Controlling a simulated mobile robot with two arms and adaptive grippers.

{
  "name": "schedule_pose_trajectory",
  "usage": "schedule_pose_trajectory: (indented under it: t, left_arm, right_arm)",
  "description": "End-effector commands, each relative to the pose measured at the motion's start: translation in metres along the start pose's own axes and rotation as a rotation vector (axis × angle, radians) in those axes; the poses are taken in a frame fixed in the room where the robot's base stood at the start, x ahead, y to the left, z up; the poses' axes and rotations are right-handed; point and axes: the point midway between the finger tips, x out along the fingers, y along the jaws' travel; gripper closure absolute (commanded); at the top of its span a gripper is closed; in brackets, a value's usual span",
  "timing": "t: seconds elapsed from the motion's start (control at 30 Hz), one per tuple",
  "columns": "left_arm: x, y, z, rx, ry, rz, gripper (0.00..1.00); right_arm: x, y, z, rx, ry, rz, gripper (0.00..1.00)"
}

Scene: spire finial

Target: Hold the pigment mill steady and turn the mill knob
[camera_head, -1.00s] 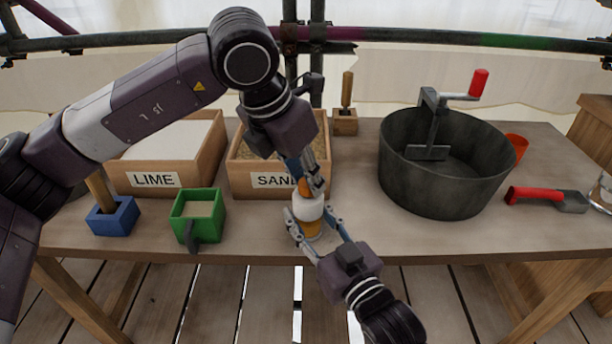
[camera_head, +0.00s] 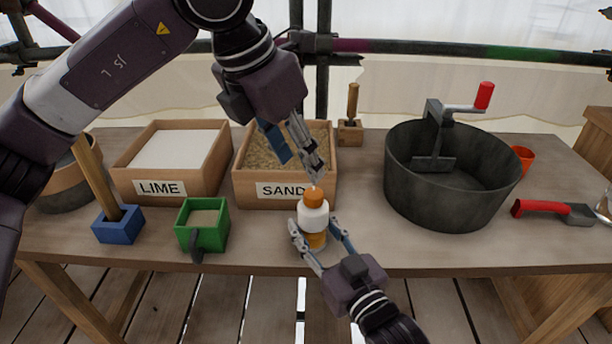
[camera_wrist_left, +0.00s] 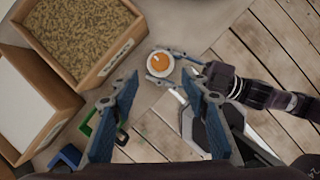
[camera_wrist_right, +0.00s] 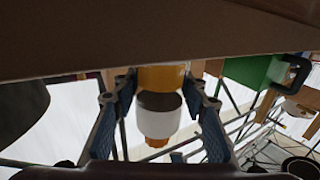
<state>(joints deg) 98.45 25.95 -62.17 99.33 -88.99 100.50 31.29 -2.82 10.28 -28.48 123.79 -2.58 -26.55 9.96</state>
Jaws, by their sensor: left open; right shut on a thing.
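The pigment mill (camera_head: 313,217) stands upright near the table's front edge, with a white middle and an orange-yellow base. Its orange mill knob (camera_head: 314,196) is on top and shows from above in the left wrist view (camera_wrist_left: 160,62). My right gripper (camera_head: 318,236) is shut on the lower part of the mill; in the right wrist view its fingers flank the yellow part (camera_wrist_right: 161,78). My left gripper (camera_head: 300,160) is open above the knob, apart from it. In the left wrist view nothing is between its fingers (camera_wrist_left: 158,103).
The sand box (camera_head: 285,203) is just behind the mill, the lime box (camera_head: 172,200) left of it. A green box (camera_head: 203,239) and a blue block (camera_head: 118,229) stand left. A large dark tub (camera_head: 450,205) with a red-handled crank stands right. A red-handled trowel (camera_head: 545,209) lies far right.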

Motion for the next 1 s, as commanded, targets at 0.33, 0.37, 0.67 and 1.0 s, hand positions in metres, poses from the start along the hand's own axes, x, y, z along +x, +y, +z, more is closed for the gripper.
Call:
schedule_pose_trajectory:
  t: [0.33,0.37,0.67,1.0]
  left_arm:
    - [-0.034,0.000,0.000,0.000,0.001,0.000,0.58]
    - [-0.034,0.000,0.000,0.000,0.001,0.000,0.58]
    - [-0.034,0.000,0.000,0.000,0.001,0.000,0.58]
    - [-0.034,0.000,0.000,0.000,0.000,0.000,0.58]
  right_arm:
    - [0.000,0.000,0.000,0.000,-0.001,0.000,0.88]
    - [0.000,0.000,0.000,0.000,-0.001,0.000,0.88]
    - [0.000,0.000,0.000,0.000,0.000,0.000,0.88]
    - [0.000,0.000,0.000,0.000,0.000,0.000,0.40]
